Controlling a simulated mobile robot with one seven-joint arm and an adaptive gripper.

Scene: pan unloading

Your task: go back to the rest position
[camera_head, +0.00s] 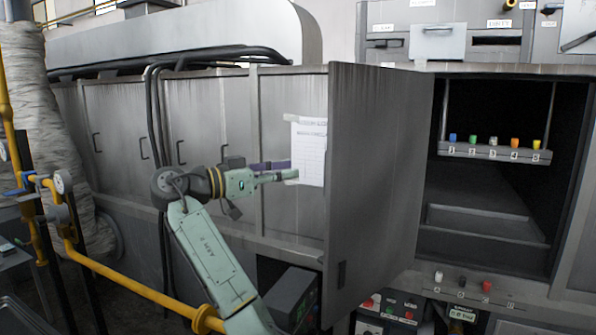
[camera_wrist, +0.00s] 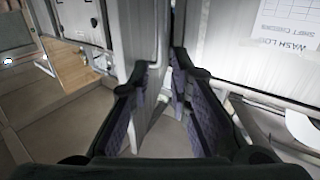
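My gripper (camera_head: 290,170) is raised in front of the grey cabinet fronts, its fingers pointing right toward the large open door (camera_head: 381,180). In the wrist view, my gripper (camera_wrist: 162,70) has its two dark padded fingers spread apart. A grey upright panel shows through the gap between them, and I see nothing gripped. How close the fingertips are to the panel is hard to tell. A white wash-log sheet (camera_head: 310,150) hangs just behind and to the right of the fingers. It also shows in the wrist view (camera_wrist: 289,32).
Right of the door is a dark open compartment (camera_head: 485,205) with a strip of numbered coloured pegs (camera_head: 495,152). A control panel (camera_head: 390,310) sits below. A yellow pipe (camera_head: 125,278) and valve run at the left. Black hoses hang behind my arm.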

